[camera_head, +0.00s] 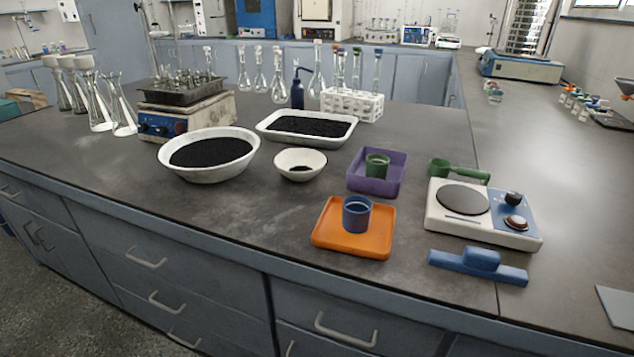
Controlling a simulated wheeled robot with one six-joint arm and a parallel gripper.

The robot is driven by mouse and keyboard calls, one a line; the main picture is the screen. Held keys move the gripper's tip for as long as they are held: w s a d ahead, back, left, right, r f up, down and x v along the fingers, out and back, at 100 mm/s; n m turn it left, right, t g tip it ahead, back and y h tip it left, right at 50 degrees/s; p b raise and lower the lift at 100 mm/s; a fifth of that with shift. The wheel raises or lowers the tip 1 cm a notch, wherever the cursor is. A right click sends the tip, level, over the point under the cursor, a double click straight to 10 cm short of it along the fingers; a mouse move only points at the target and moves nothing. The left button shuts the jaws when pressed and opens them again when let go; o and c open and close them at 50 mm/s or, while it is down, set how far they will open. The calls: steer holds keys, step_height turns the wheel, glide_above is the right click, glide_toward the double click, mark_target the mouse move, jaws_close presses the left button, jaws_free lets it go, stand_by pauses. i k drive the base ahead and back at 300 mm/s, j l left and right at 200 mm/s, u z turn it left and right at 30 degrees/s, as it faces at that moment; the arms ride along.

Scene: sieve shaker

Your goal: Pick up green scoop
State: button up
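The green scoop (459,171) lies on the dark bench top behind the white hotplate-like device (483,214). Its round cup is at the left, and its handle points right along the device's back edge. The device hides part of its lower side, and I cannot tell whether the two touch. My gripper is not in view.
An orange tray (327,236) holds a blue cup (356,213). A purple tray (397,184) holds a green cup (377,165). A blue block-shaped tool (480,264) lies in front of the device. Bowls (209,178) of black grains stand left. Bench space right of the device is clear.

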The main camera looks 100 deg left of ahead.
mark_target(440, 168)
steer(key=u, duration=2.8)
